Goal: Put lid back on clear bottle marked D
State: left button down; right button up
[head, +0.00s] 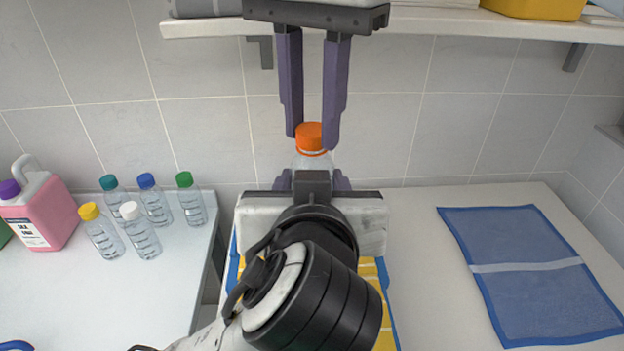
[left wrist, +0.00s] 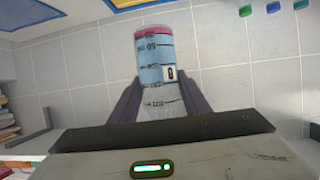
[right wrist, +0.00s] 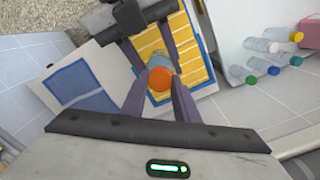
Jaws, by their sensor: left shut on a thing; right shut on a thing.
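The clear bottle (head: 312,161) stands upright in the head view, mostly hidden behind my left gripper (head: 312,182). The left wrist view shows its body (left wrist: 155,48) with bluish contents and a small white label (left wrist: 172,73); the mark is too small to read surely. My left gripper is shut around the bottle's body. The orange lid (head: 311,138) is at the top of the bottle's neck, in line with it; I cannot tell whether it is tight. My right gripper (head: 313,141) reaches down from above, shut on the orange lid, which also shows in the right wrist view (right wrist: 160,78).
Several small bottles with coloured caps (head: 140,232) and a pink jug (head: 45,215) stand on the left counter. A blue mat (head: 525,300) lies on the right counter. A yellow, blue-edged surface (right wrist: 185,40) lies below the bottle. A shelf (head: 420,22) runs overhead.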

jog(key=m, duration=0.6)
jog(key=shift+m, duration=0.4)
jog(key=m, duration=0.8)
jog(key=shift+m, duration=0.3)
jog(key=m, duration=0.4)
jog(key=shift+m, duration=0.3)
jog(key=m, duration=1)
jog(key=shift+m, duration=0.4)
jog(key=m, duration=0.4)
jog(key=shift+m, duration=0.3)
jog(key=m, duration=0.4)
jog(key=shift+f+m, duration=0.1)
jog(key=shift+m, duration=0.3)
jog(key=o, duration=1.2)
